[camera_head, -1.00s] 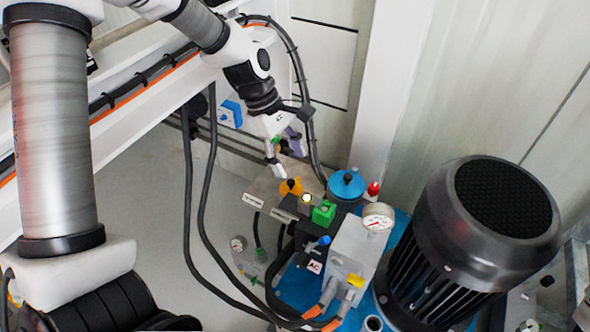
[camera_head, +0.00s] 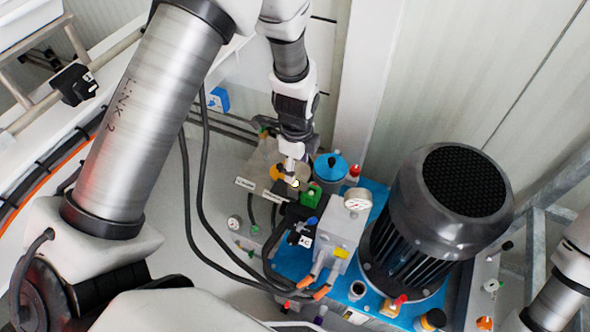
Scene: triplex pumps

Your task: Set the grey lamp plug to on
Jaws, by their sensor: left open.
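A small lit lamp (camera_head: 295,184) glows pale yellow on the pump's valve block, beside a yellow-orange part and a green plug (camera_head: 311,197). Dark plugs with cables sit just below it. I cannot tell which part is the grey lamp plug; it may be partly hidden by my gripper. My left gripper (camera_head: 289,170) comes down from above, its tips close to the lamp and the yellow-orange part. It is open and I see nothing held. Whether it touches anything is unclear. My right gripper is not in view; part of my right arm shows at the right edge.
A large black motor (camera_head: 448,205) stands right of the block on a blue base.

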